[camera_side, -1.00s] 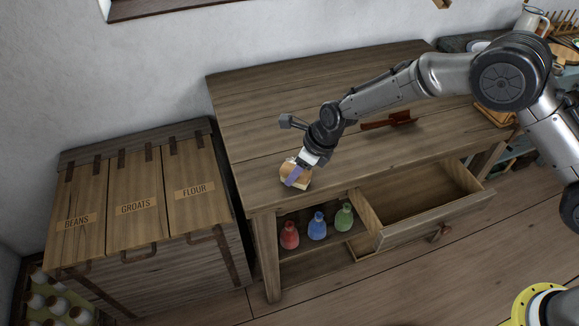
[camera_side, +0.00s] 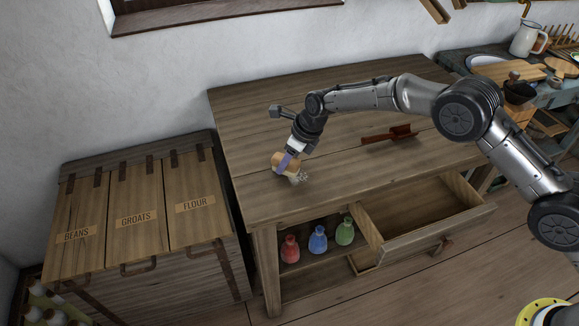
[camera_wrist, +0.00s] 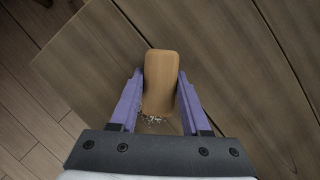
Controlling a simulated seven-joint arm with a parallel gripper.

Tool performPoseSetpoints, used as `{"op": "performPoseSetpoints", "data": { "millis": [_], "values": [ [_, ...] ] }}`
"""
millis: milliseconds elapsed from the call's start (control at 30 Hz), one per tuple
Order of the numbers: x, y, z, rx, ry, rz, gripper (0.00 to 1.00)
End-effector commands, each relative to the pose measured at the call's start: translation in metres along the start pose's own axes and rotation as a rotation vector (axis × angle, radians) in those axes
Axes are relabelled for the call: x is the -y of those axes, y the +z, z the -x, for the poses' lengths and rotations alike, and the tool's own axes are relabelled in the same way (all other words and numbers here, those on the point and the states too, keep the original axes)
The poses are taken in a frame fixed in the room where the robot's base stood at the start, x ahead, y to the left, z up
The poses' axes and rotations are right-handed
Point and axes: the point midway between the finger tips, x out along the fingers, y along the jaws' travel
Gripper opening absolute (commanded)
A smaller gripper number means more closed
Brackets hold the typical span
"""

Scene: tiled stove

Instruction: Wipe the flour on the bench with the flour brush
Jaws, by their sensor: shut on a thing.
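The flour brush has a tan wooden body (camera_side: 285,162) and is held low over the front left part of the wooden bench (camera_side: 300,100). My gripper (camera_side: 287,161) is shut on it, with purple fingers on its two sides. In the wrist view the tan brush body (camera_wrist: 160,80) sits between the fingers. A pale speckled patch, apparently flour (camera_side: 300,178), shows on the bench just right of the brush. White specks also show below the brush in the wrist view (camera_wrist: 154,119). Whether the bristles touch the bench is hidden.
A red-brown scoop (camera_side: 390,135) lies on the bench to the right. An open empty drawer (camera_side: 420,208) sticks out at the front. Red (camera_side: 290,249), blue (camera_side: 317,240) and green bottles (camera_side: 345,232) stand on a shelf below. Labelled bins (camera_side: 140,215) stand at left.

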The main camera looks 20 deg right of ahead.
Motion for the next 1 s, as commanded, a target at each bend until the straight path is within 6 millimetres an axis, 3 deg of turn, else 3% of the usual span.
{"op": "performPoseSetpoints", "data": {
  "millis": [267,433,1000],
  "values": [
    [0.018,0.016,-0.008,-0.001,-0.001,0.0,0.02],
    [0.03,0.007,-0.004,-0.001,-0.001,-0.003,0.02],
    [-0.009,-0.027,0.01,-0.004,0.003,0.0,0.02]
  ]
}}
